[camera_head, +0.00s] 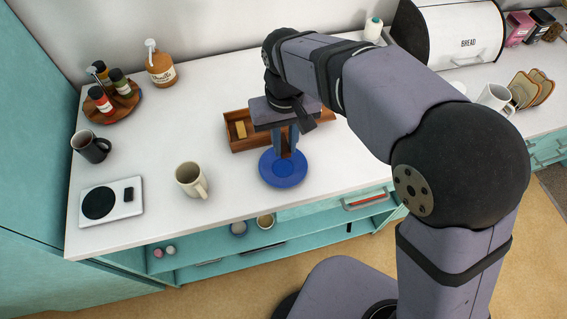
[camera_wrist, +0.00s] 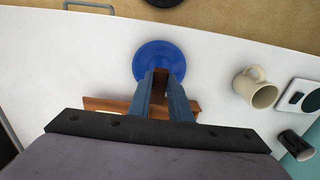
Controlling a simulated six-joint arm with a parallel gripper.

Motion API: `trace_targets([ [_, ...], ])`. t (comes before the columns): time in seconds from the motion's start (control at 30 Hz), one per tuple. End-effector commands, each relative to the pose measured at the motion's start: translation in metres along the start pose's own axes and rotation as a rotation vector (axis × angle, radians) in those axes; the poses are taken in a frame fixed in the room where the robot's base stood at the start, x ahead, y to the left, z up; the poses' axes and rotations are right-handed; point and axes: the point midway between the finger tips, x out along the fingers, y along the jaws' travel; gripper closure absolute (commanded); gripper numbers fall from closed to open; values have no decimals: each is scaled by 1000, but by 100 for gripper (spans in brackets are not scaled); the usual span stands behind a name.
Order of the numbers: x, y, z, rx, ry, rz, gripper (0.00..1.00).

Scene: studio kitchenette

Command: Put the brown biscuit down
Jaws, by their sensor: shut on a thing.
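My gripper (camera_head: 285,151) points down over a blue saucer (camera_head: 283,180) near the front edge of the white counter. In the wrist view, my gripper (camera_wrist: 160,77) is shut on the brown biscuit (camera_wrist: 160,74), a small dark brown piece between the blue-grey fingertips. The fingers hide most of the biscuit.
A wooden tray (camera_head: 238,145) holding a tan block (camera_head: 240,129) stands just behind the saucer. The counter right of the saucer is clear.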

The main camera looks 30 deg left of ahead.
Motion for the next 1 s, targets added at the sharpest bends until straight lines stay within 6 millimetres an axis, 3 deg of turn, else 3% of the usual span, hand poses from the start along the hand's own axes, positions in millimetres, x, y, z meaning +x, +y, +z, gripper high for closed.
trace_targets([
  [0.33,48,0,2,0,-6,1,100],
  [0.67,62,0,0,0,-3,0,100],
  [1.0,94,0,1,0,-3,0,100],
])
